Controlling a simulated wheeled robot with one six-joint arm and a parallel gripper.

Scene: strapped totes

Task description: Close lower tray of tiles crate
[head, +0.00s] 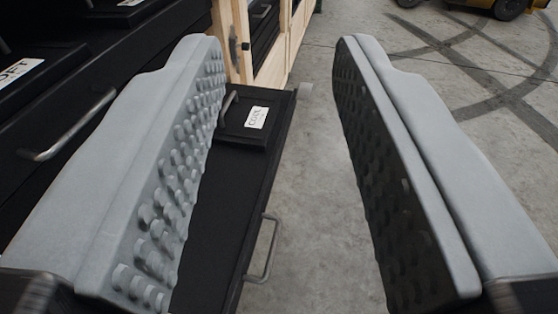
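My gripper (280,55) is open and empty, with two grey, studded fingers wide apart. A long black tray (228,215) lies below and between them, partly hidden behind the left finger. It seems pulled out from the black unit on the left. A metal loop handle (263,250) is on its right edge, low in the gap between the fingers and apart from both. A black lidded box (238,133) with a white label (257,117) sits on the tray's far end. I cannot read the label surely. No marking shows which crate this is.
Another black front with a metal handle (70,140) and a partly readable label (14,74) stands at left. A pale wooden crate frame (270,65) rises beyond the tray. Concrete floor (315,190) is clear to the right. A yellow wheeled vehicle (480,5) is far off.

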